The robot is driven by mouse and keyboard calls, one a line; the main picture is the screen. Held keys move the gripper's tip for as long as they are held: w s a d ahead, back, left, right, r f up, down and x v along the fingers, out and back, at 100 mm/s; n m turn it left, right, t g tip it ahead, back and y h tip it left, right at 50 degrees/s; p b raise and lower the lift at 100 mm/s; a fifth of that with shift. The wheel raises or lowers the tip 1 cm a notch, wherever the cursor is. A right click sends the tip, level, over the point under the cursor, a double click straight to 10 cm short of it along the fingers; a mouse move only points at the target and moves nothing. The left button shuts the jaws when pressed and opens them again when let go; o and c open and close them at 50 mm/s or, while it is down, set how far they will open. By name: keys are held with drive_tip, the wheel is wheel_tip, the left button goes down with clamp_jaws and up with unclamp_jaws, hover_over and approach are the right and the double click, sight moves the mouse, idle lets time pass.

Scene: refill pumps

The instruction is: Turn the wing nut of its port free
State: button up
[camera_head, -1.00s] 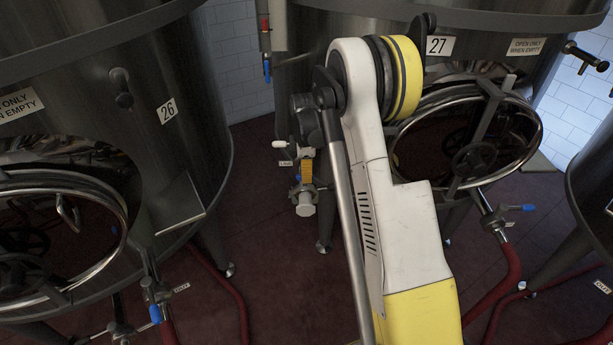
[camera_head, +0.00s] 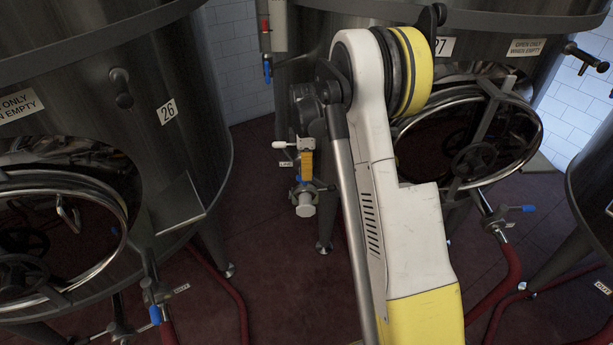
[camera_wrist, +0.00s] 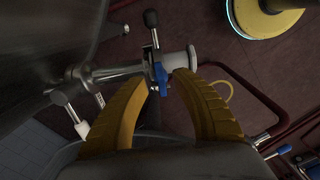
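The port sticks out from tank 27 and ends in a pale round cap (camera_head: 305,209); the cap also shows in the wrist view (camera_wrist: 181,60). A clamp with a dark knobbed handle (camera_wrist: 151,20) sits around the port. A small blue part (camera_wrist: 160,80), which looks like the wing nut, is below the pipe. My gripper (camera_wrist: 160,76) has its two yellow fingers apart, one on each side of the blue part. I see a gap to the left finger; contact on the right is unclear.
A white-handled lever (camera_head: 281,145) sits on the pipe beside the port. Tank 26 (camera_head: 190,80) stands at left, and tank 27's round door (camera_head: 530,165) is at right. Red hoses (camera_head: 510,265) run over the dark red floor.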

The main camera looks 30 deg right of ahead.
wheel_tip(320, 180, up, 9)
idle(0.6)
